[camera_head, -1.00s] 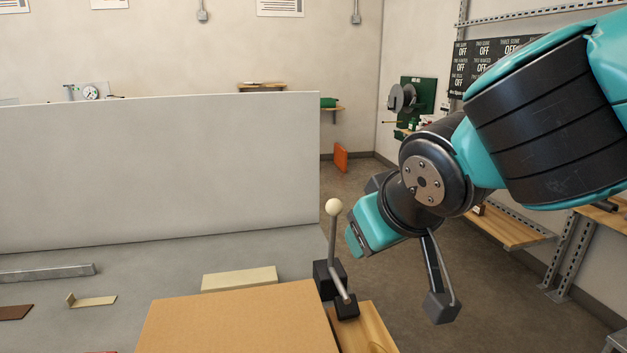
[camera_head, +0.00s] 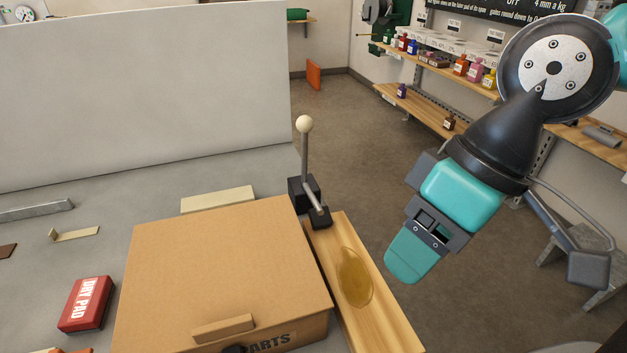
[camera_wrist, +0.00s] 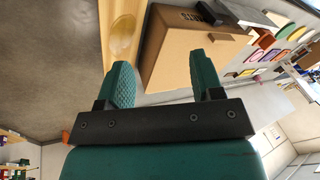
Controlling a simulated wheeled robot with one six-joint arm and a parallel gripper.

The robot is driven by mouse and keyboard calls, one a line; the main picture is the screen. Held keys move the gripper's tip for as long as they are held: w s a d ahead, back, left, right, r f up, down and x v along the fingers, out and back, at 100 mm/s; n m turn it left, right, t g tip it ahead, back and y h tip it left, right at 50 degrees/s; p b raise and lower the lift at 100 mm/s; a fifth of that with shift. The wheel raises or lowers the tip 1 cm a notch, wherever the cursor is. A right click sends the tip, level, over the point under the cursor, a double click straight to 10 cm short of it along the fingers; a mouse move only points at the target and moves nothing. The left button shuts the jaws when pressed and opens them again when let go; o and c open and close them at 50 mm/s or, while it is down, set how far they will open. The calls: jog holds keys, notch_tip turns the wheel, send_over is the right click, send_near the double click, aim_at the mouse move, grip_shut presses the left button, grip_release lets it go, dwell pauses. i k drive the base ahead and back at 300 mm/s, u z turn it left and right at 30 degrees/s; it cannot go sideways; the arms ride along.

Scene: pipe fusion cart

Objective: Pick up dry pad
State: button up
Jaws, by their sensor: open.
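The dry pad (camera_head: 86,304) is a small red block with white lettering. It lies on the grey bench top at the lower left of the head view, left of a cardboard box. My gripper (camera_head: 410,262) is at the right in the head view, over the floor beyond the bench's right side, well apart from the pad. In the wrist view my gripper (camera_wrist: 163,85) shows two teal ribbed fingers spread apart with nothing between them. A small red patch also shows in the wrist view, but I cannot tell whether it is the pad.
The cardboard box (camera_head: 215,265) stands between my gripper and the pad. A wooden board (camera_head: 375,315) with a yellowish puddle (camera_head: 354,277) lies along its right side. A lever with a white knob (camera_head: 304,125) stands upright behind. A tall grey panel (camera_head: 140,90) closes the back.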

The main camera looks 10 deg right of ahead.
aim_at(85, 310)
jog(key=k, duration=0.5)
jog(key=u, duration=0.5)
jog(key=i, duration=0.2)
jog(key=u, duration=0.8)
